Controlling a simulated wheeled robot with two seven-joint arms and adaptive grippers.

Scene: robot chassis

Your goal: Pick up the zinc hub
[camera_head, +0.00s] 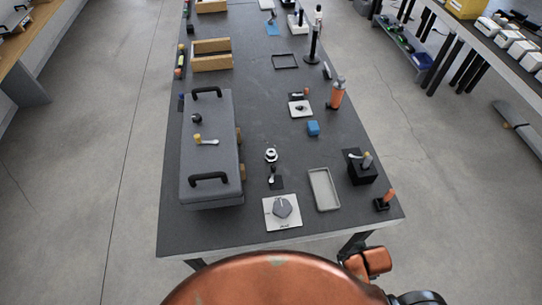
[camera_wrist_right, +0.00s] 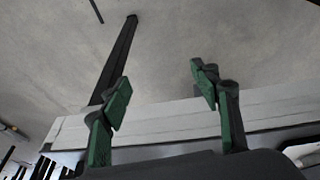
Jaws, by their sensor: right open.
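A small silvery ring-shaped piece (camera_head: 271,155), which looks like the zinc hub, lies on the dark table top (camera_head: 240,220) near the middle of its front half. It stands just behind a small black lever fixture and right of the grey case. My right gripper (camera_wrist_right: 160,85) shows in the right wrist view with its two green-padded fingers spread wide and nothing between them. It faces the floor and a pale table edge, and the hub is not in that view. My left gripper is not in view.
A grey case with black handles (camera_head: 212,160) fills the table's left side.

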